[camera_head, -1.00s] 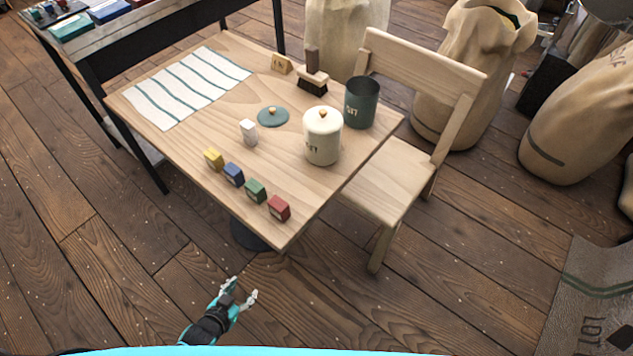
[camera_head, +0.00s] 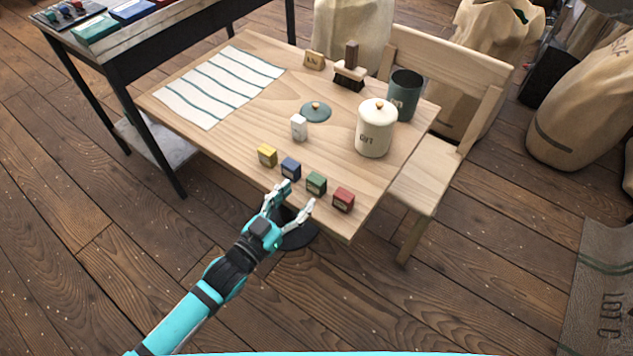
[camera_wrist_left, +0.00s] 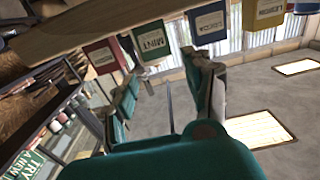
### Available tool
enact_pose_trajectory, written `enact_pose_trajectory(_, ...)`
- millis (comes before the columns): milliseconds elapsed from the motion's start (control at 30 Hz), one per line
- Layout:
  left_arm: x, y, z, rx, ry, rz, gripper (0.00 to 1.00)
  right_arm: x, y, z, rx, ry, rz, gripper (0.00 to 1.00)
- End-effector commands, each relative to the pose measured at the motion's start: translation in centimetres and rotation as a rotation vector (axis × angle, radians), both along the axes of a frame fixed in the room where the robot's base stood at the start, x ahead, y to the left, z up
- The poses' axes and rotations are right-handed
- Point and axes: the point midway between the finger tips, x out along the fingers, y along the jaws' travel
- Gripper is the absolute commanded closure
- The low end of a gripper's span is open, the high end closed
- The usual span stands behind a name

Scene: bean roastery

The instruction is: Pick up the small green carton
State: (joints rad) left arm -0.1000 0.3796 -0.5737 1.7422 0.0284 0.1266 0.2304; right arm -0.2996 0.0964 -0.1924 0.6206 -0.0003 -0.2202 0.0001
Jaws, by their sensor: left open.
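The small green carton (camera_head: 316,184) stands near the front edge of the wooden table, between a blue carton (camera_head: 290,169) and a red carton (camera_head: 343,200). In the left wrist view the green carton (camera_wrist_left: 152,43), labelled MINT, appears inverted, beyond and between the fingers. My left gripper (camera_head: 298,196) is open and empty at the table's front edge, just short of the green carton; no contact shows. Its two fingers also frame the left wrist view (camera_wrist_left: 160,65). My right gripper is not in view.
A yellow carton (camera_head: 267,155) ends the row on the left. A chair (camera_head: 430,165) stands at the right. A striped cloth (camera_head: 205,110) lies left.

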Motion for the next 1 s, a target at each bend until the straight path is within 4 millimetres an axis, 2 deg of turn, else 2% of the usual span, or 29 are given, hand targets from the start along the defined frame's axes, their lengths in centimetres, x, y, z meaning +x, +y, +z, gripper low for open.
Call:
enact_pose_trajectory(100, 1.5, -1.1, 0.0, -0.001, -0.001, 0.000, 0.48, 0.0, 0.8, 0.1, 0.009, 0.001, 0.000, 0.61)
enact_pose_trajectory(300, 2.5, -1.8, -0.1, 0.000, 0.000, 0.000, 0.48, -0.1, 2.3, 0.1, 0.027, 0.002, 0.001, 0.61)
enact_pose_trajectory(600, 5.7, -4.4, -0.6, 0.000, -0.001, 0.000, 0.48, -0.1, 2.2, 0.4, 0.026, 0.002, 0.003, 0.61)
enact_pose_trajectory(933, 6.2, -4.8, -0.7, 0.001, 0.000, 0.000, 0.48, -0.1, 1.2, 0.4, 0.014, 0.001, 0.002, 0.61)
enact_pose_trajectory(1000, 6.2, -4.8, -0.7, 0.001, 0.000, 0.000, 0.57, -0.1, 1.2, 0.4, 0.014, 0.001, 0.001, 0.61)
